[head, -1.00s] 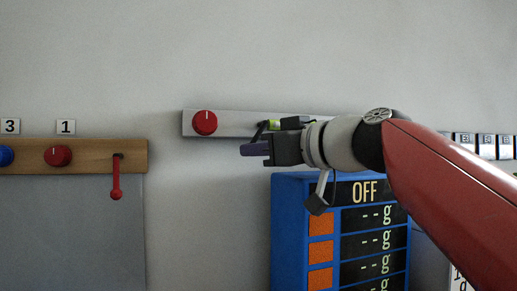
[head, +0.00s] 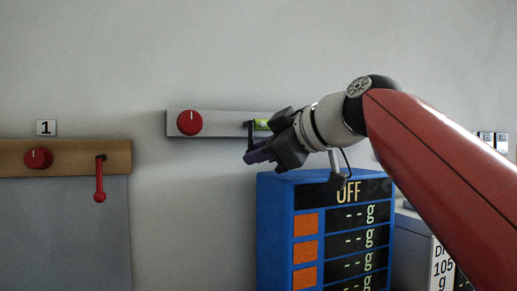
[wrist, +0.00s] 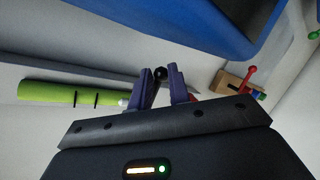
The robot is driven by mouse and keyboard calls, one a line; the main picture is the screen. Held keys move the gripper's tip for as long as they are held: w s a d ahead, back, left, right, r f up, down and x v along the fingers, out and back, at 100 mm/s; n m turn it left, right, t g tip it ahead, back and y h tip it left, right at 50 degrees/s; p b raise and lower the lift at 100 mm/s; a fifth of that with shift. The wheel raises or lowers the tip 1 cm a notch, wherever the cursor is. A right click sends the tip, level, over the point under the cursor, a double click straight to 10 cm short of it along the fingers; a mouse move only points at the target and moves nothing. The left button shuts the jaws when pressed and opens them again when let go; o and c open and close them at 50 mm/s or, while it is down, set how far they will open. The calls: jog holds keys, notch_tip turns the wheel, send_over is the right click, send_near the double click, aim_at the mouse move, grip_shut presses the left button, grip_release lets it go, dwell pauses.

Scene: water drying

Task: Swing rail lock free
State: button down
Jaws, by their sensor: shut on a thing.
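A pale rail (head: 222,123) is fixed to the wall, with a red knob (head: 189,122) at its left end. My gripper (head: 257,153) is just below the rail, tilted down to the left. In the wrist view its purple fingers (wrist: 161,80) are closed around the lever's black ball end (wrist: 160,72). The green cylinder, with dark bands, also shows left of the fingers (wrist: 55,92). My gripper and arm hide the right part of the rail in the head view.
A blue cabinet (head: 275,230) with an OFF display and orange panels stands right below my gripper. A wooden rail (head: 68,157) with a red knob and red lever is at the left. Bare wall lies between the rails.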

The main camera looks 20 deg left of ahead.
jog(key=shift+r, duration=0.15)
jog(key=c, duration=1.4)
grip_release()
jog(key=shift+o, duration=0.2)
jog(key=shift+d, duration=0.1)
jog(key=b+v, duration=0.1)
jog(key=v, duration=0.6)
jog(key=shift+s+d, duration=0.2)
jog(key=shift+s, duration=0.1)
